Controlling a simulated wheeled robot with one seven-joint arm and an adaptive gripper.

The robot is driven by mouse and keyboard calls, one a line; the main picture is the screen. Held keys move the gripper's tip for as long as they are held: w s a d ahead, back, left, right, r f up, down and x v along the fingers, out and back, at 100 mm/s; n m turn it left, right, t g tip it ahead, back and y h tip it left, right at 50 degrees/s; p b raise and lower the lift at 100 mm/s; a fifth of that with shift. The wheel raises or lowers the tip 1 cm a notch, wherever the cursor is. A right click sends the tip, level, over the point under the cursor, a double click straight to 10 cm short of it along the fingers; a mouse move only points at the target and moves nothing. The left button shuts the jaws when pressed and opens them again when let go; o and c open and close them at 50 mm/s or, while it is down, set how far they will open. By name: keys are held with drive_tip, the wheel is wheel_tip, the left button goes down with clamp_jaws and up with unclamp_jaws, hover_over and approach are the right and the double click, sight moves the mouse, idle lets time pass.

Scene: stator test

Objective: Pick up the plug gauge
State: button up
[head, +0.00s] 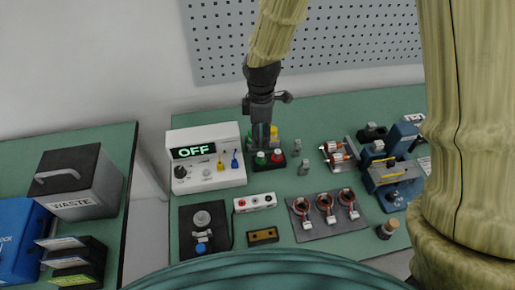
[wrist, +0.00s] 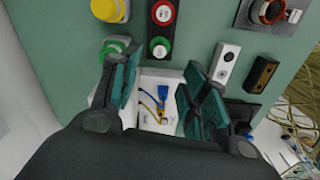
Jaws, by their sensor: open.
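My gripper (head: 264,142) points down above the back of the green bench, behind a black block (head: 269,159) with a red and a green round top. In the wrist view my gripper (wrist: 162,75) is open, its dark fingers apart, with nothing held between them. The block (wrist: 160,35) lies beyond the fingertips there, its round tops bearing white labels. I cannot tell for sure which thing is the plug gauge. Two small grey upright pieces, one behind (head: 297,146) and one in front (head: 304,168), stand right of the block.
A white tester (head: 207,178) reading OFF stands left of my gripper. A yellow piece (head: 274,131) is close behind it. A grey plate (head: 335,228) with several copper coils lies in front right.

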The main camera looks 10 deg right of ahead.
sight(261, 154)
drive_tip(key=shift+s+f, duration=0.35)
drive_tip(key=shift+f, duration=0.3)
drive_tip(key=f, duration=0.2)
drive_tip(key=f+p, duration=0.1)
drive_tip(key=shift+w+d, duration=0.1)
drive_tip(key=shift+w, duration=0.15)
drive_tip(key=shift+s+f, duration=0.15)
drive_tip(key=shift+f, duration=0.2)
drive_tip(key=shift+w+f+p, duration=0.2)
drive_tip(key=shift+f+p, duration=0.6)
drive_tip(key=shift+f, duration=0.4)
drive_tip(key=shift+f+p, duration=0.4)
drive_tip(key=shift+f, duration=1.05)
clamp_jaws()
